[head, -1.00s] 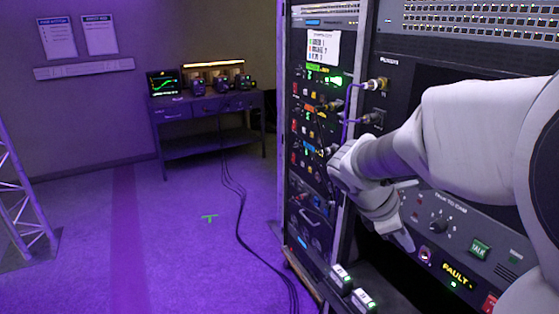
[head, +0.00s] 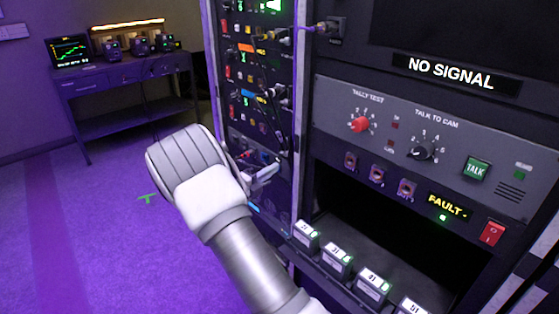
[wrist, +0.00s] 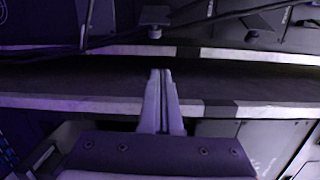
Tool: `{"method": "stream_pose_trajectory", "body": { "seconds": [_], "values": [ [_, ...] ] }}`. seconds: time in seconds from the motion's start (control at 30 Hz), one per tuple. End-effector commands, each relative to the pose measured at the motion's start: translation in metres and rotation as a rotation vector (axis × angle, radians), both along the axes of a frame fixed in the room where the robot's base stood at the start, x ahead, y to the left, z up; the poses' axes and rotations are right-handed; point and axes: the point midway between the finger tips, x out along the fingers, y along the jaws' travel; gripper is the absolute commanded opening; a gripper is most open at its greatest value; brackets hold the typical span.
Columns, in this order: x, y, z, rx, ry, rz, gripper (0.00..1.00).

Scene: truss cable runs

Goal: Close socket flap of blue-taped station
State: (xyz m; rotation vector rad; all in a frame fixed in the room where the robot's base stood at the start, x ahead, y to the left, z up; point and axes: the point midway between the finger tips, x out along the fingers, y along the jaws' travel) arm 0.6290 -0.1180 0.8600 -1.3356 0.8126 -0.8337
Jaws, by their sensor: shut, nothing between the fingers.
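The station with blue tape (head: 253,94) is on the narrow left rack in the head view, below one with orange tape (head: 246,47). Small sockets and plugs sit beside the blue tape, but its flap is too small to make out as open or shut. Another blue strip (head: 254,207) shows lower on this rack, partly behind my arm. My gripper (head: 272,172) is in front of the rack's lower part, below the first blue tape. Its fingers are together and empty in the wrist view (wrist: 161,72), pointing towards dark horizontal rails.
Numbered boxes (head: 337,258) with green lights line a ledge at the lower right. The right rack has a knob panel (head: 420,150) above a dark opening. A cable (wrist: 200,20) crosses the wrist view. Open purple floor (head: 90,240) lies left.

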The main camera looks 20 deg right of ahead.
Motion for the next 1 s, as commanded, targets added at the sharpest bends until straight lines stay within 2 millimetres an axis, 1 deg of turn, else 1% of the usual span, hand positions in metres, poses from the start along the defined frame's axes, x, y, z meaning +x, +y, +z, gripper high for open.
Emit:
{"method": "stream_pose_trajectory", "body": {
  "seconds": [0.03,0.13,0.23,0.37,0.5,0.7,0.8,1.0],
  "values": [
    [0.004,0.003,-0.007,-0.024,0.019,0.015,0.00],
    [0.007,0.005,-0.011,-0.050,0.043,0.031,0.00],
    [0.011,0.000,-0.012,-0.058,0.049,0.034,0.00],
    [0.020,-0.016,-0.013,-0.057,0.048,0.030,0.00],
    [0.033,-0.040,-0.014,-0.055,0.046,0.029,0.00],
    [0.050,-0.067,-0.013,-0.055,0.046,0.031,0.00],
    [0.055,-0.075,-0.012,-0.054,0.047,0.032,0.00],
    [0.059,-0.081,-0.011,-0.054,0.046,0.033,0.00]
  ]
}}
